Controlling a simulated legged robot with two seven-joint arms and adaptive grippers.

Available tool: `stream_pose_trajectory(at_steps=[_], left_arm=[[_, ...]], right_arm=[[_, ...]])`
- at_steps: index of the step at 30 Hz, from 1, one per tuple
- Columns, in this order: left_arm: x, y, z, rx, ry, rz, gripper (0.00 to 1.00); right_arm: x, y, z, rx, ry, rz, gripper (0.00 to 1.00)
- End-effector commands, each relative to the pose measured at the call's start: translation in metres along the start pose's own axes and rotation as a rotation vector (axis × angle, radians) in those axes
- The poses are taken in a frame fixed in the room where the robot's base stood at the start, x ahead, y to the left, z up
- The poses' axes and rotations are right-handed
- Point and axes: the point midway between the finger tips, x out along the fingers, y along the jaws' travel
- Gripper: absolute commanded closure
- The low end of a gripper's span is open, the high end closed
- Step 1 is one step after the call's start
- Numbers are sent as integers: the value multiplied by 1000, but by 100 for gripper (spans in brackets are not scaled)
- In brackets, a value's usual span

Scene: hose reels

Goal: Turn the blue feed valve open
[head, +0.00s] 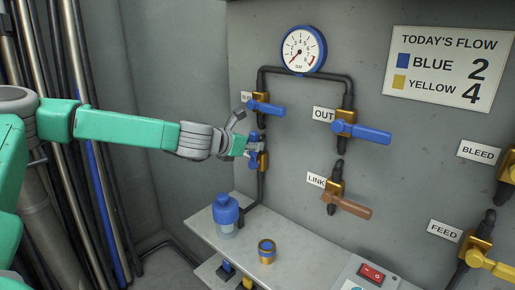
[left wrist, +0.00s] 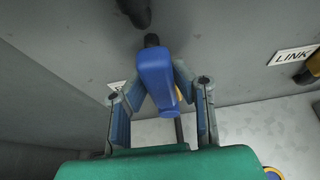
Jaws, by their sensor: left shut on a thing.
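The blue feed valve (head: 255,163) is the lower of two blue-handled valves on the left pipe of the wall panel. Its blue handle (left wrist: 157,75) shows in the left wrist view, hanging down from a black pipe end between my fingers. My left gripper (head: 253,147) is shut on this handle, one finger on each side. The gripper covers part of the valve in the head view, so the handle's exact angle is hard to tell there. A label beside it is mostly hidden by a finger in the left wrist view. My right gripper is not in view.
A blue-handled valve (head: 266,107) sits just above my gripper. The OUT valve (head: 361,131) and brown LINK valve (head: 347,206) are to the right. A gauge (head: 303,50) is above. A blue-capped bottle (head: 226,214) and a ringed cup (head: 267,251) stand on the shelf below.

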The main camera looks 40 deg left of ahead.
Motion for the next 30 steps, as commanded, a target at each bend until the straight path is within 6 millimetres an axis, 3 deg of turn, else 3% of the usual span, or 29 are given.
stream_pose_trajectory(at_steps=[17,18,20,30], left_arm=[[0,7,1,-30,-3,0,100],[0,7,1,-30,-3,-1,74],[0,6,1,-30,-2,-1,59],[-1,3,1,-29,0,-7,59]], right_arm=[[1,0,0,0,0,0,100],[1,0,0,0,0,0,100],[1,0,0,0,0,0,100],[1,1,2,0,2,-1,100]])
